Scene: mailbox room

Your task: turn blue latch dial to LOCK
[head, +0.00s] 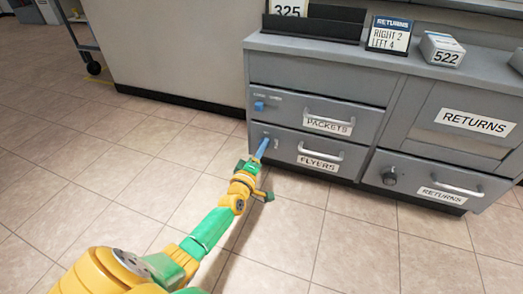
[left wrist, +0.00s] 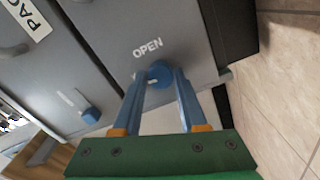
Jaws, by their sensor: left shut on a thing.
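A blue latch dial (left wrist: 158,74) sits on the FLYERS drawer (head: 287,151), with the word OPEN beside it in the left wrist view. My left gripper (head: 263,147) reaches the left end of that drawer, its blue fingers on either side of the dial and shut on it. In the head view the fingers cover most of this dial. Which way its pointer faces is hard to tell. A second blue dial (head: 259,106) is on the PACKETS drawer (head: 340,113) above; it also shows in the left wrist view (left wrist: 90,115). My right gripper is not in view.
The drawers have bar handles, including the FLYERS handle (head: 320,153). A sign (head: 389,34) and a box marked 522 (head: 441,49) stand on top. The floor in front is clear.

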